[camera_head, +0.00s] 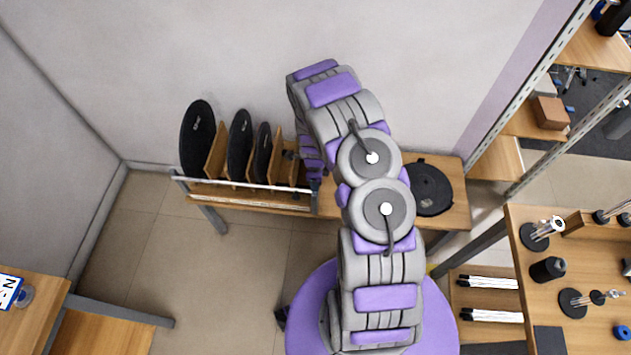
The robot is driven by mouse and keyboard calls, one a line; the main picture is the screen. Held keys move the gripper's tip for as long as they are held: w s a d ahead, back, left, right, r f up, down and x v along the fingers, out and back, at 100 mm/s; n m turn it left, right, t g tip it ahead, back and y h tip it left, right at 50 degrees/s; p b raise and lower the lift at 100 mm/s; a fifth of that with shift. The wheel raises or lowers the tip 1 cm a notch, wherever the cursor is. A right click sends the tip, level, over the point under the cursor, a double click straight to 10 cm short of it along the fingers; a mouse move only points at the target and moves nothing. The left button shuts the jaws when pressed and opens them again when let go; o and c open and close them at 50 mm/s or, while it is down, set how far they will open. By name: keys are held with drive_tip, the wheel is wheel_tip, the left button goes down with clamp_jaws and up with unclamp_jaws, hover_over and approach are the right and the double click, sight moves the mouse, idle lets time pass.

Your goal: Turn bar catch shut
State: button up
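A thin pale bar (243,184) runs across the front of a wooden rack (217,150) on the bench against the back wall. Several round black pads (198,138) stand upright between the rack's wooden dividers, behind the bar. My arm reaches forward and bends down to the rack's right end. My gripper (315,185) shows only as a small dark part at the bar's right end. The arm hides most of it, so its fingers and any contact with the bar cannot be made out. A separate catch piece cannot be told apart there.
A black disc (431,189) lies flat on the bench right of my arm. A table (585,262) with small stands is at the right, with shelving (500,160) behind it. Another table (30,325) is at the lower left. Open floor (180,250) lies between.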

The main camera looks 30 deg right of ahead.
drive_tip(key=shift+w, duration=0.2)
drive_tip(key=o, duration=1)
drive_tip(key=shift+o, duration=0.2)
wheel_tip(320, 180, up, 17)
drive_tip(key=p, duration=0.3)
drive_tip(key=shift+r+p, duration=0.15)
drive_tip(key=shift+p, duration=0.25)
